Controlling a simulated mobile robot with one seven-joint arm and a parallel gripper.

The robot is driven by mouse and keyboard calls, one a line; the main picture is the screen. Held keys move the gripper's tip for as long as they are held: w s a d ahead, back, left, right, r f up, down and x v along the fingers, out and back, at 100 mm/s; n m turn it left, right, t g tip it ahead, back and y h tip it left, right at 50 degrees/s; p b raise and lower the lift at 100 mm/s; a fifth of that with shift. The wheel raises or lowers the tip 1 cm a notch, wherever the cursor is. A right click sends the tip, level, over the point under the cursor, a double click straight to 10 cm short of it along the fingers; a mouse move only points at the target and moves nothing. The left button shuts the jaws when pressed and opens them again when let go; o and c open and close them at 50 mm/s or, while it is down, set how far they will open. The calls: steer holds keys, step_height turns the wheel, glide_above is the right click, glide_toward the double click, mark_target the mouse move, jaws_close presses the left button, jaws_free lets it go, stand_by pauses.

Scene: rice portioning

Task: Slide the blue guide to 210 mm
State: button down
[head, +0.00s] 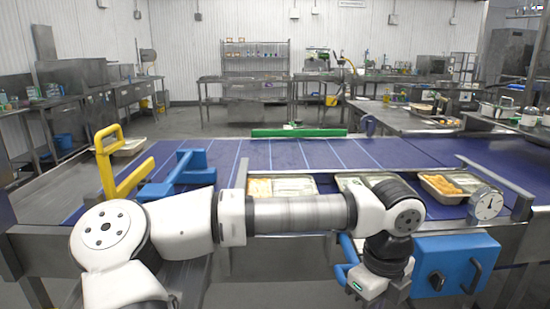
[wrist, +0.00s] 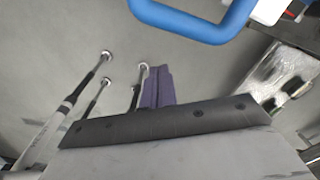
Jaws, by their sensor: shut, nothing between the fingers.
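The blue guide (head: 182,174) stands on the left part of the dark blue belt (head: 228,158) in the head view, right of a yellow upright handle piece (head: 112,165). I cannot read any millimetre scale. My gripper (head: 370,284) is low in front of the belt's near edge, right of the blue guide and well apart from it. It is shut and empty; its fingertips are not distinct. The wrist view shows a blue bar loop (wrist: 190,32) at the top, with grey floor behind; I cannot tell what it belongs to. The blue guide is not recognisable there.
Trays with food, one (head: 446,186) at the right, sit along the belt's near side. A round dial (head: 487,203) stands right of them. A blue box (head: 455,265) hangs at the front right. A green bar (head: 298,132) lies at the far edge. The belt's middle is clear.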

step_height(320, 180, up, 9)
steer(key=p, duration=0.5)
stand_by(0.5)
